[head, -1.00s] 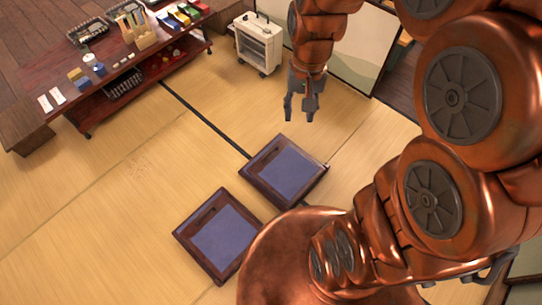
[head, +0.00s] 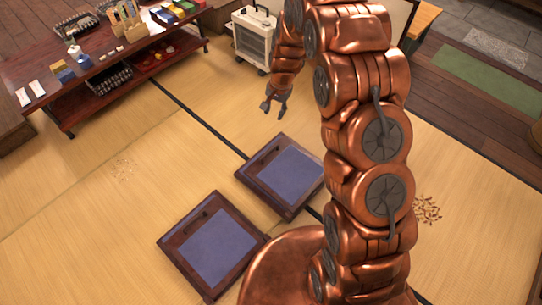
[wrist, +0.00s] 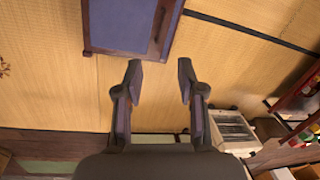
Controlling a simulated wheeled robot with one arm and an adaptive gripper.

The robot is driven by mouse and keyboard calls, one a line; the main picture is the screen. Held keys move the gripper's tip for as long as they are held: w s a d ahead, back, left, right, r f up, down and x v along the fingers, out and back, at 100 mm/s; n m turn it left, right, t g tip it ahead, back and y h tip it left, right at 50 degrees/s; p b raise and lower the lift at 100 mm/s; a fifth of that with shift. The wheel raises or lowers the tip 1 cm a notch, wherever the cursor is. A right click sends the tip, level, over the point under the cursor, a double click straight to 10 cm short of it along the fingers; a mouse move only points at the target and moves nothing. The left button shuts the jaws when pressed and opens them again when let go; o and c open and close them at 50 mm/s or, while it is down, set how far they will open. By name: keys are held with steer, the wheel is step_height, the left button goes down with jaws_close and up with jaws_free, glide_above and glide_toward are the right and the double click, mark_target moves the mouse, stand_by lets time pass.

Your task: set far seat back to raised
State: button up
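The far seat (head: 285,172) lies on the tatami as a dark wooden frame with a blue-purple cushion. Its back looks folded down flat, and no upright panel shows. A slot-like dark mark sits near its far-left edge. The near seat (head: 216,246) looks alike and lies flat in front of it. My gripper (head: 274,110) hangs above the floor beyond the far seat, apart from it. In the wrist view my gripper (wrist: 160,78) is open and empty, with a seat (wrist: 130,24) partly cut off at the top edge.
A low dark table (head: 95,78) with small goods stands at upper left. A white wheeled cabinet (head: 250,38) stands behind my gripper and also shows in the wrist view (wrist: 232,128). Open tatami (head: 90,200) lies left of the seats.

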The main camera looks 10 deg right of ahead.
mark_target(270, 151)
steer(key=shift+w+d+f+m+t+b, duration=0.15)
steer(key=shift+w+f+m+b, duration=1)
steer(key=shift+f, duration=4.9)
steer(key=shift+w+d+f+n+t+b, duration=0.15)
steer(key=shift+w+f+b, duration=2.2)
steer(key=shift+f, duration=3.65)
steer(key=shift+w+f+m+t+b, duration=0.2)
steer(key=shift+w+f+m+b, duration=0.5)
steer(key=shift+f+b, duration=3.65)
step_height(270, 151, down, 3)
steer(key=p, duration=0.3)
steer(key=shift+w+f, duration=0.1)
steer(key=shift+f, duration=0.05)
jaws_close()
steer(key=shift+w, duration=0.1)
